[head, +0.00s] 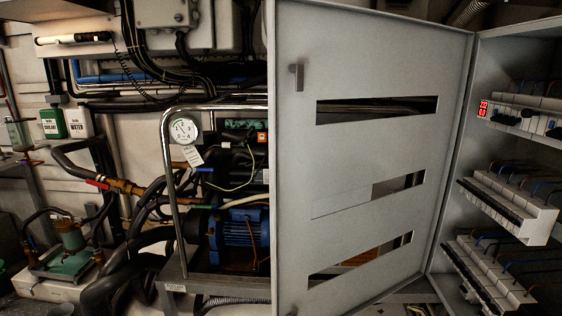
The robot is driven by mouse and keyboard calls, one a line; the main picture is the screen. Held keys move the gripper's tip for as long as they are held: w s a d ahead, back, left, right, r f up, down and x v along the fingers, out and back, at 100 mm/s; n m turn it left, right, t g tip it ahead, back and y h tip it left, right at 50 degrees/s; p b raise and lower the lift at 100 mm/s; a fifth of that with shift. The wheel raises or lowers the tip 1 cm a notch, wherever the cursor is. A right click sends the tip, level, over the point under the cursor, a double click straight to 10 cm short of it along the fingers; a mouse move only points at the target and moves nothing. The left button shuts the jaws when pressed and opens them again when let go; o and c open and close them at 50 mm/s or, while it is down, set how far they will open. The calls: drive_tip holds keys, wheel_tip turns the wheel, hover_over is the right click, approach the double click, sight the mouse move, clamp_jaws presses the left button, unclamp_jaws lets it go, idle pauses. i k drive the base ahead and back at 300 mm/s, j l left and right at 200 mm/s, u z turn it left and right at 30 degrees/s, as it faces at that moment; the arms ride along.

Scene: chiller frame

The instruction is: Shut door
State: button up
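A grey metal cabinet door (375,150) stands open in the middle of the head view. Its hinge side meets the cabinet (455,160) at the right, and its free edge is on the left. A small latch or handle (297,77) sits near the upper left of the door. Three slots are cut through the panel, and dark gear shows through them. My gripper is not in view.
Left of the door stands a metal tube frame (178,215) holding a blue motor (240,232) and a round gauge (183,131). Cables and pipes cover the wall.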

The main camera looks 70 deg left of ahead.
sight(323, 215)
drive_tip(key=i+j+u, duration=0.2)
drive_tip(key=j, duration=0.15)
drive_tip(key=j+u, duration=0.2)
drive_tip(key=j, duration=0.15)
drive_tip(key=i+j+u, duration=0.2)
drive_tip(key=j, duration=0.15)
drive_tip(key=j+u, duration=0.25)
drive_tip(key=i+j, duration=0.4)
drive_tip(key=j, duration=0.2)
